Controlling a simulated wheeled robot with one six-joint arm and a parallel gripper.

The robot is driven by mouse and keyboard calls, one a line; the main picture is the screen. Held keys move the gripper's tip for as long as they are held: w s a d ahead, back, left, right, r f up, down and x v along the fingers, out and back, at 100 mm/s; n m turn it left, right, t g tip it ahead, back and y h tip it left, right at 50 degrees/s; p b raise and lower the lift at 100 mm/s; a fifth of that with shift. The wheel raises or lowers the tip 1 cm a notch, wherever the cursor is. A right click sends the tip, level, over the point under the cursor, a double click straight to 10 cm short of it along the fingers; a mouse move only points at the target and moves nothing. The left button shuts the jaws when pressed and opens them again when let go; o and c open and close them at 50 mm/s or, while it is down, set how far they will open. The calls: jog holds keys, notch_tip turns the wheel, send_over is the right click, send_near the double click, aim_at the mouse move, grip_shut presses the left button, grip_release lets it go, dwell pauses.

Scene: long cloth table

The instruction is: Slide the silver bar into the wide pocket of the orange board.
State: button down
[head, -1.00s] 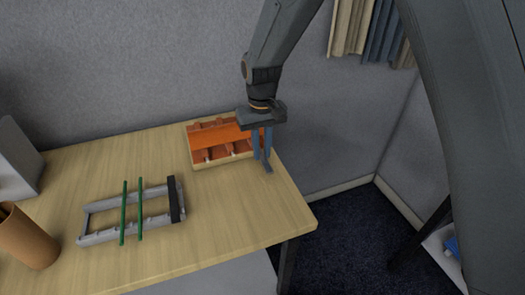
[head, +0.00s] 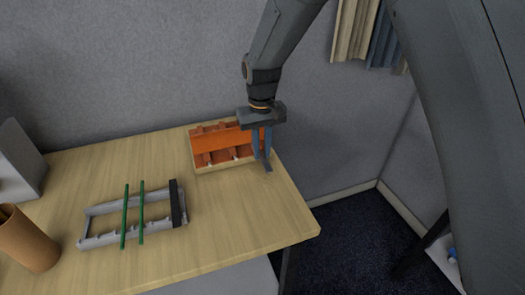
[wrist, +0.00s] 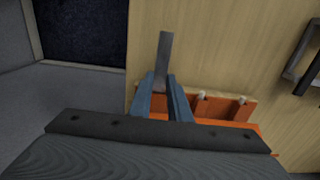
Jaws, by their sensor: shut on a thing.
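The orange board (head: 213,143) stands in a light wood frame near the table's back right, with several pockets divided by orange ribs. It also shows in the wrist view (wrist: 222,107). My gripper (head: 262,156) is at the board's right end, pointing down, with its two blue-grey fingers close together. In the wrist view my gripper (wrist: 160,84) is shut on a flat grey bar, the silver bar (wrist: 165,57), which sticks out past the fingertips. In the head view the bar's end (head: 268,168) shows just below the fingers. I cannot tell whether the bar touches the board.
A grey rack (head: 105,237) with two green bars (head: 124,217) and a black bar (head: 178,203) across it stands at the front left. A brown cylinder (head: 28,240) is at the far left. The table's right edge is close to my gripper. The tabletop between rack and board is clear.

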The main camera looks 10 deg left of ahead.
jog(key=shift+w+a, duration=0.4)
jog(key=shift+w, duration=0.2)
jog(key=shift+s+d, duration=0.1)
jog(key=shift+s, duration=0.05)
jog(key=shift+s+d+p, duration=0.85)
jog(key=shift+s+d, duration=0.2)
jog(key=shift+s, duration=0.65)
jog(key=shift+s+d+p, duration=0.8)
jog(key=shift+s+d, duration=0.2)
jog(key=shift+s, duration=0.65)
jog(key=shift+s+d+p, duration=0.85)
jog(key=shift+s+d, duration=0.2)
jog(key=shift+s, duration=0.65)
jog(key=shift+p, duration=0.45)
jog(key=shift+w+a+b, duration=0.15)
jog(key=shift+w+a, duration=0.25)
jog(key=shift+w, duration=0.25)
jog(key=shift+w+a+b, duration=0.15)
jog(key=shift+w+a, duration=0.25)
jog(key=shift+w, duration=0.25)
dwell(0.4)
